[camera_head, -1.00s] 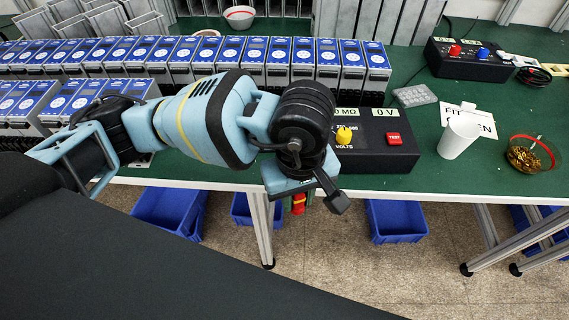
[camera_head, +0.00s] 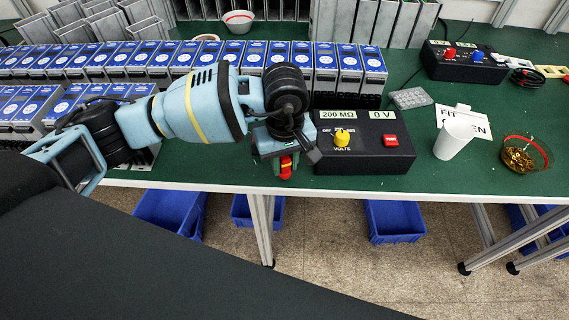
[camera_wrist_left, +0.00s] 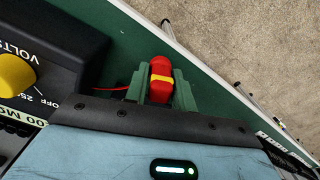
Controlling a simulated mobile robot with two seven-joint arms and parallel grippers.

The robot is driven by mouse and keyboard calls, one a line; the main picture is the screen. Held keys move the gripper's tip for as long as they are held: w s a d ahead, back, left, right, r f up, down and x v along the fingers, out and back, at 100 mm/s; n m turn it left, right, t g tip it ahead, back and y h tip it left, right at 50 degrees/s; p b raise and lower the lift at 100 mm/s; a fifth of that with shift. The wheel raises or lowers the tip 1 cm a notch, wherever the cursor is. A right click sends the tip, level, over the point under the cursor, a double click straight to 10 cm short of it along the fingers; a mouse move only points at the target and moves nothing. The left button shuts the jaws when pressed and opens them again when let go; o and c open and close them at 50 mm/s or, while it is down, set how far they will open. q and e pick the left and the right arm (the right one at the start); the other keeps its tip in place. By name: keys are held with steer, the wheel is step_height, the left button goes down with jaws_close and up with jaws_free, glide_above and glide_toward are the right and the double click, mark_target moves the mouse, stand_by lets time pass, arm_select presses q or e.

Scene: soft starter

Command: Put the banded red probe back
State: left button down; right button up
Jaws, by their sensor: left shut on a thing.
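The red probe with a yellow band (camera_wrist_left: 160,80) is held between the green fingers of my left gripper (camera_wrist_left: 160,92). In the head view the probe (camera_head: 286,166) shows as a small red piece below my left gripper (camera_head: 285,172), over the front strip of the green bench, just left of the black tester (camera_head: 364,160). A thin red lead (camera_wrist_left: 115,88) runs from beside the probe toward the tester in the wrist view. The probe's lower end is hidden. My right gripper is not in view.
The tester has a yellow knob (camera_head: 342,138) and a red button (camera_head: 390,140). A second black box (camera_head: 465,62) with red and blue tops stands back right. A white cup (camera_head: 453,139) and a glass bowl (camera_head: 525,155) stand right. Rows of blue-fronted units fill the left.

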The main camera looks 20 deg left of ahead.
arm_select(q)
steer(key=shift+f, duration=0.6)
steer(key=shift+f, duration=0.1)
steer(key=c, duration=1.2)
jaws_free()
steer(key=shift+o, duration=0.2)
step_height(320, 180, up, 12)
steer(key=shift+r, duration=0.1)
